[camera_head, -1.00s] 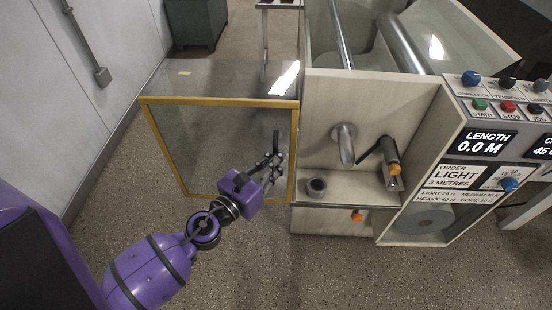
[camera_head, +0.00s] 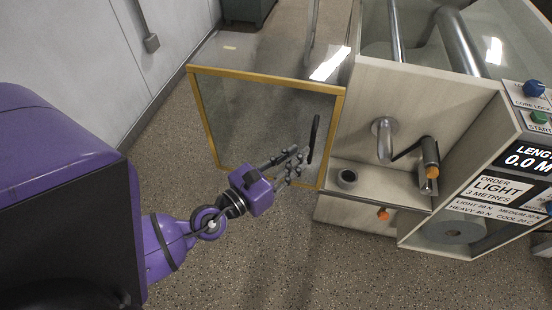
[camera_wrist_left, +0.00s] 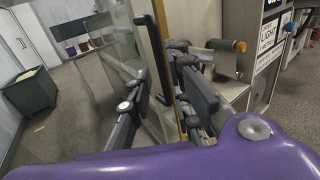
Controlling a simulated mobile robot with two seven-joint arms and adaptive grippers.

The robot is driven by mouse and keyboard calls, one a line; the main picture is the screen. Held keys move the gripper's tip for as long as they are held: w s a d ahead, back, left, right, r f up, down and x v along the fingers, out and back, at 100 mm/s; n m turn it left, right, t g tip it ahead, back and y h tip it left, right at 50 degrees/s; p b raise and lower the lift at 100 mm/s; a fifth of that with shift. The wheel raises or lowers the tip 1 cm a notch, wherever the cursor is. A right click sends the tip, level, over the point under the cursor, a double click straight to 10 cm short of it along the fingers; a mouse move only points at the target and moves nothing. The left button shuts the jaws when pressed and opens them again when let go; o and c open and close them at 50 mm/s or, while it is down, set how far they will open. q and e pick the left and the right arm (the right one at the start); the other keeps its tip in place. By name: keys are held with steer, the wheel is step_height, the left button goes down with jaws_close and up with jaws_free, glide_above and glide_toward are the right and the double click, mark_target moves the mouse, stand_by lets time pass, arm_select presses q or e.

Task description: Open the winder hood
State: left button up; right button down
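The winder hood is a clear panelled cover with a yellow front frame (camera_head: 262,79), at the left side of the pale winder body in the head view. Its right edge stands beside the winder body. A dark upright handle (camera_head: 315,138) is near that edge; the handle (camera_wrist_left: 153,48) also shows in the left wrist view. My left gripper (camera_head: 298,164) is in front of the hood, just left of and below the handle. Its fingers (camera_wrist_left: 163,100) are spread and empty in the left wrist view, facing the handle and yellow edge. Contact is unclear. My right gripper is not in view.
To the right are a metal spindle (camera_head: 384,138), an orange-tipped lever (camera_head: 430,160), a small dark cup (camera_head: 346,177) and a control panel (camera_head: 520,165). A grey wall (camera_head: 75,45) stands at left. The speckled floor (camera_head: 280,265) in front is clear.

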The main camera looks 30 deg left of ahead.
arm_select(q)
steer(key=v, duration=0.5)
steer(key=shift+s, duration=0.35)
